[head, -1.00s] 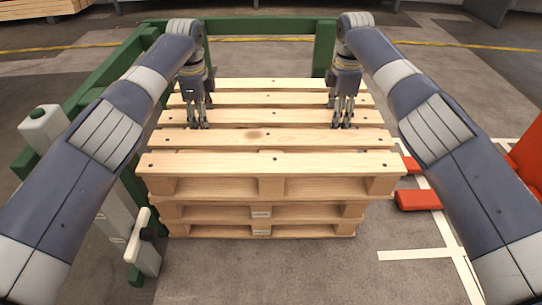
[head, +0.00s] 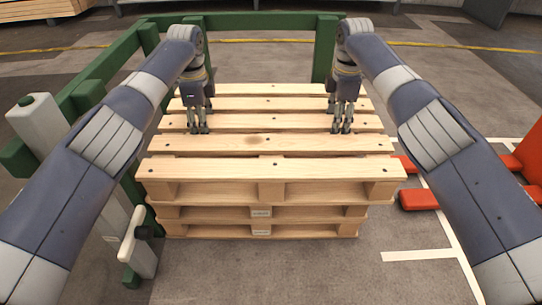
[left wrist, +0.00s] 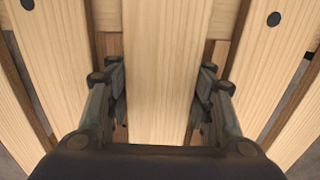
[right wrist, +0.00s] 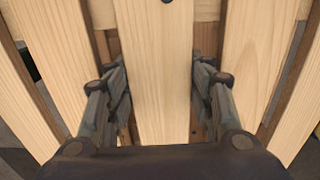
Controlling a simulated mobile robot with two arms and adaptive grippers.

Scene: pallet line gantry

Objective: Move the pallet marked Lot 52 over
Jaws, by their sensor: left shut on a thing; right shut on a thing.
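A stack of wooden pallets stands in the middle of the head view. The top pallet (head: 215,170) shows no readable marking. The middle pallet (head: 310,212) and bottom pallet (head: 310,231) each carry a small pale label on the front, too small to read. My left gripper (head: 199,131) is shut on a deck board of the top pallet, toward its left side. The left wrist view shows the fingers on both sides of this board (left wrist: 163,75). My right gripper (head: 342,131) is shut on a board toward the right side, also straddled in the right wrist view (right wrist: 157,75).
A green frame (head: 255,20) runs behind the stack and along its left side. A white post (head: 37,122) and a white fitting (head: 140,243) are on the left. Red parts (head: 418,199) lie close on the right. White floor lines (head: 418,255) mark open floor at front right.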

